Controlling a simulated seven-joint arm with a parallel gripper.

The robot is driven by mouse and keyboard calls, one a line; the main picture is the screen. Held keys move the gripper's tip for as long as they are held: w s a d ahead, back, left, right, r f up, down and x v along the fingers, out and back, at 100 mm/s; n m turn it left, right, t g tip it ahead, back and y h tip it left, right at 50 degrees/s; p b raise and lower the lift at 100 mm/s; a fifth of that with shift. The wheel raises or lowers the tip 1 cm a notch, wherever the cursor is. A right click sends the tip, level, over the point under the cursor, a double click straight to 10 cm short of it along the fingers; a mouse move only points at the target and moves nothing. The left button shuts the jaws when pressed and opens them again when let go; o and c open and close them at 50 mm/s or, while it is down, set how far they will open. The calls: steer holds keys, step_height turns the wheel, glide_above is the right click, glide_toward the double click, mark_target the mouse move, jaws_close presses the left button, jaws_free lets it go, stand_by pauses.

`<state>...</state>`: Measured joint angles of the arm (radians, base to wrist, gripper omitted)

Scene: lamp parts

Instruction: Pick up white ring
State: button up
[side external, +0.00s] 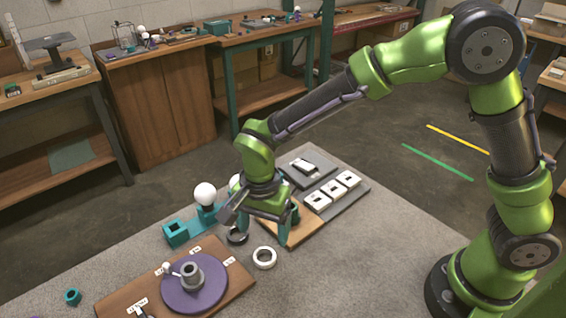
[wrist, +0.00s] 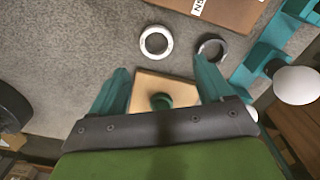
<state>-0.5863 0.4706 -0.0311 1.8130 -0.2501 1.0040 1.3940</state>
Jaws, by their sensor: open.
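The white ring (side external: 264,266) lies flat on the grey table, in front of my gripper (side external: 264,232). In the wrist view the white ring (wrist: 156,56) is near the top centre, just beyond the line of the fingertips. My gripper (wrist: 162,78) is open there, with its two teal fingers spread apart and nothing held between them. The ring is apart from both fingers, and its whole outline shows in the wrist view. My gripper hangs above the table.
A dark ring (wrist: 212,60) lies beside the white ring. A wooden board (side external: 108,302) with a purple disc (side external: 212,292) is at front left. A teal holder (side external: 176,233) and white bulb (side external: 205,193) stand left. White blocks (side external: 333,187) sit behind. Bare table lies at front right.

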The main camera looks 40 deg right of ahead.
mark_target(266, 259)
steer(key=f, duration=0.6)
steer(key=shift+s+a+f, duration=0.2)
steer(key=shift+s+f, duration=0.1)
steer(key=c, duration=1.1)
steer(key=shift+r, duration=0.1)
